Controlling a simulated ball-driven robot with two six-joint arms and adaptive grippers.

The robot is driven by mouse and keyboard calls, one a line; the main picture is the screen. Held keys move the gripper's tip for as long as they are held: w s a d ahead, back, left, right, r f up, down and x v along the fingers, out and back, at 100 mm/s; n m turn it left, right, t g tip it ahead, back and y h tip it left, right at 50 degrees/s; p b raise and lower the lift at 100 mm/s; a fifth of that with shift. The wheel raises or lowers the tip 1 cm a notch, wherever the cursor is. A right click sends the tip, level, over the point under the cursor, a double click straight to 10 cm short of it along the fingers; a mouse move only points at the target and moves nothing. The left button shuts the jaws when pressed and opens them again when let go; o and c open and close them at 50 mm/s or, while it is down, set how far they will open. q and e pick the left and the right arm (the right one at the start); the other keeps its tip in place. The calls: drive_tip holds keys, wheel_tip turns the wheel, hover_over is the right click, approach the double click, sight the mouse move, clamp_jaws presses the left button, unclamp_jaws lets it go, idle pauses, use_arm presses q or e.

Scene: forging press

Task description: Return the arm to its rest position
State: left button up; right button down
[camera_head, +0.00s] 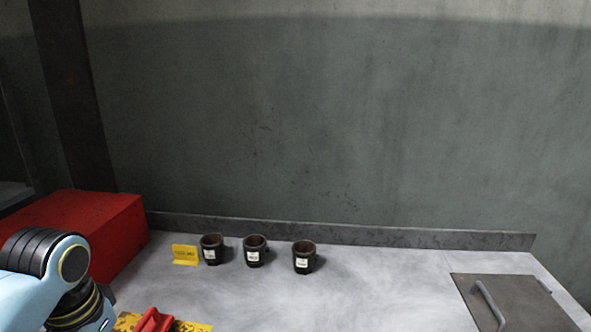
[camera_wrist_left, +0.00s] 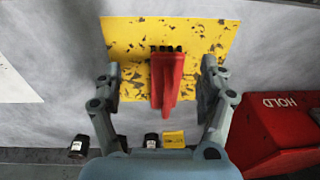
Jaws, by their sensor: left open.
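My left arm (camera_head: 55,280) comes in at the lower left of the head view; its gripper is out of that picture. In the left wrist view my left gripper (camera_wrist_left: 162,72) is open. Its two fingers are apart on either side of a red handle-like piece (camera_wrist_left: 167,80), with visible gaps, and nothing is held. The red piece is on a worn yellow plate (camera_wrist_left: 125,35). It also shows at the bottom of the head view (camera_head: 154,319), with the yellow plate (camera_head: 195,327) beside it. My right gripper is in neither view.
A red box (camera_head: 95,225), marked HOLD in the wrist view, stands beside my left arm. A handled metal plate (camera_head: 515,302) lies at right. The middle worktop (camera_head: 370,300) is clear.

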use_arm(q)
drive_tip(key=s+d+r+t, duration=0.1)
drive_tip(key=s+r, duration=0.2)
drive_tip(key=s, duration=0.5)
drive_tip(key=s+d+r+t, duration=0.1)
drive_tip(key=s+r+t, duration=0.15)
drive_tip(key=s, duration=0.65)
wheel_tip(320, 180, down, 38)
drive_tip(key=s+a+g+b, duration=0.2)
drive_tip(key=s+g+b, duration=0.1)
drive_tip(key=b, duration=0.7)
drive_tip(key=s+a+f+b, duration=0.1)
drive_tip(key=s+f+b, duration=0.5)
drive_tip(key=s+f, duration=1.1)
wheel_tip(320, 180, down, 4)
drive_tip(key=shift+a+r+n+g, duration=0.15)
drive_tip(key=shift+n+g, duration=0.15)
drive_tip(key=shift+g, duration=0.05)
